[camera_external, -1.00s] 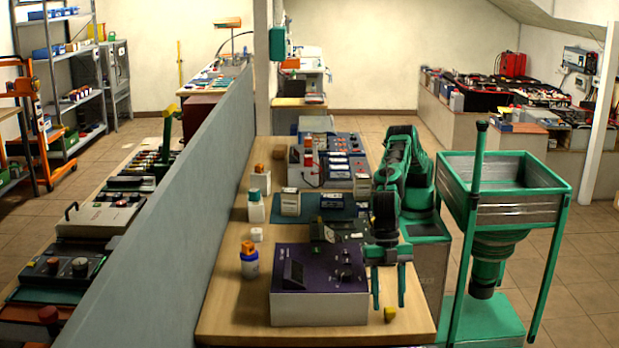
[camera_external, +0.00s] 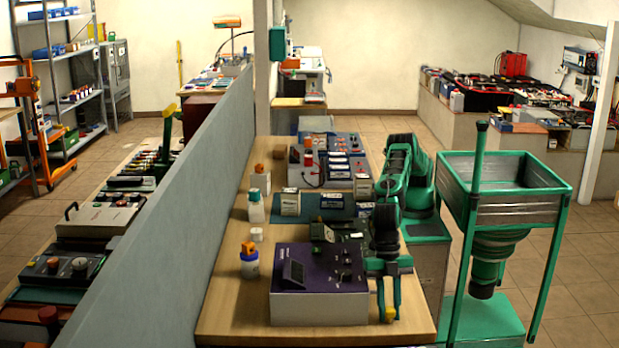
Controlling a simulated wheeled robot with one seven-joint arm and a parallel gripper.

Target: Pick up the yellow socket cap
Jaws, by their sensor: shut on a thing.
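The yellow socket cap (camera_external: 390,314) is a small yellow piece at the front right of the wooden table (camera_external: 235,320). My gripper (camera_external: 389,312) points down over the table, to the right of the purple-topped device. Its green fingers stand on either side of the cap and are shut on it. The fingers hide part of the cap. I cannot tell whether the cap still touches the table.
The purple-topped device (camera_external: 318,304) stands close to the left of my gripper. A grey partition (camera_external: 190,220) runs along the table's left side. The front left corner is clear.

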